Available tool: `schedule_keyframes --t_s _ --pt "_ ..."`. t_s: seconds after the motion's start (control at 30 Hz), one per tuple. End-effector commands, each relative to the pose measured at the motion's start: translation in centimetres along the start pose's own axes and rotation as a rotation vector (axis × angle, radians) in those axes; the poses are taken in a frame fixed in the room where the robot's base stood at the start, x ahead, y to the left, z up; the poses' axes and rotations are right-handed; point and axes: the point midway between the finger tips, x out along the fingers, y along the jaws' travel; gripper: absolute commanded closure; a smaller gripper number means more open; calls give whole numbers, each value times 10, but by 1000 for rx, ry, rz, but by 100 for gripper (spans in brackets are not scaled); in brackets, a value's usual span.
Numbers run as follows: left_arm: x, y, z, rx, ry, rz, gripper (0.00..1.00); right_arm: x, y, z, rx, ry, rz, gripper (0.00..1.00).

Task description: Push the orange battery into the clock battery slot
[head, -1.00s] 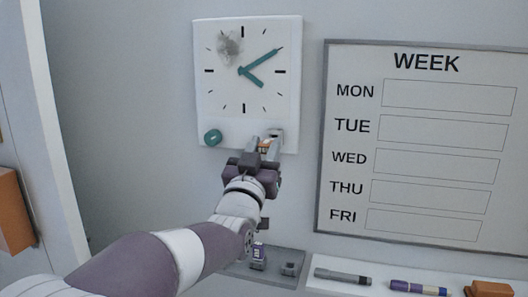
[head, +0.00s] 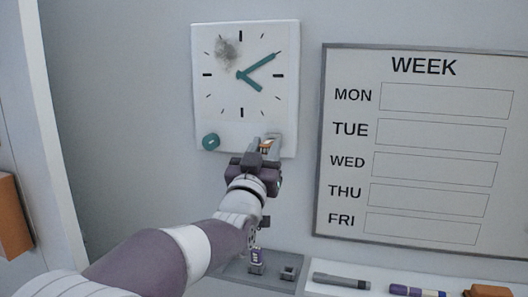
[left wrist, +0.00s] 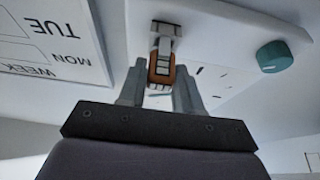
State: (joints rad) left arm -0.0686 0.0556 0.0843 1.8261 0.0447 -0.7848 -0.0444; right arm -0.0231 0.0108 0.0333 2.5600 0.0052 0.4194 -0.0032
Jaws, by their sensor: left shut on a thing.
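The white clock (head: 225,105) hangs on the wall with green hands and a green knob (head: 210,142) at its lower left. My left gripper (head: 267,146) is at the clock's lower right corner, shut on the orange battery (head: 267,145). In the left wrist view the orange battery (left wrist: 161,72) sits between the two fingers, its far end at a grey slot part (left wrist: 165,37) on the clock's lower edge. The fingers hide much of the slot in the head view; how deep the battery sits cannot be told. My right gripper is out of view.
A whiteboard (head: 420,145) marked WEEK hangs to the right. Below, a grey tray (head: 235,272) holds a purple-and-white battery (head: 257,260). Beside it a white ledge holds a grey marker (head: 341,281), a purple marker (head: 415,291) and an orange block (head: 489,291).

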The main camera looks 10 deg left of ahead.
Motion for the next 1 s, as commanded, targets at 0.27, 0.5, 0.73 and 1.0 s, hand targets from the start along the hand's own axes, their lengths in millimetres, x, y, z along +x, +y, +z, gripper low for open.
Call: schedule_keyframes --t_s 0.27,0.5,0.73,1.0 --pt "6 0 3 0 -1 0 96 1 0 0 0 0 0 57" --pt "8 0 3 0 -1 0 37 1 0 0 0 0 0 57" --pt "6 0 4 0 -1 0 37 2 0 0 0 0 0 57" --pt "-48 0 10 -1 2 0 37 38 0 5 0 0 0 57"
